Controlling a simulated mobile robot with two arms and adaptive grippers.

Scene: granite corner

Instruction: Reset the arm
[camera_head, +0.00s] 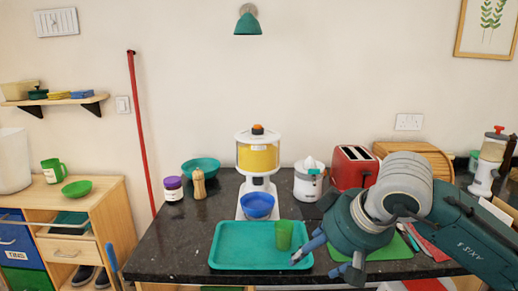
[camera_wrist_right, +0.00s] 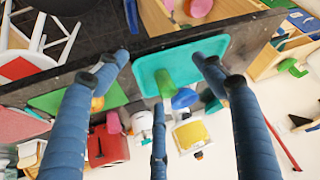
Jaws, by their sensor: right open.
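My right arm comes in from the right over the dark counter. Its gripper (camera_head: 313,266) is at the front right corner of the teal tray (camera_head: 235,262). In the right wrist view the blue fingers of this gripper (camera_wrist_right: 160,62) are spread open with nothing held between them. A green cup (camera_head: 283,236) stands on the right part of the tray, left of the gripper. The cup also shows beyond the fingers in the wrist view (camera_wrist_right: 165,88). My left gripper is in neither view.
A dispenser (camera_head: 258,157) with a blue bowl (camera_head: 257,205) stands behind the tray. A juicer (camera_head: 308,181) and red toaster (camera_head: 353,167) are at the back. A green mat (camera_head: 398,248) lies partly behind my arm.

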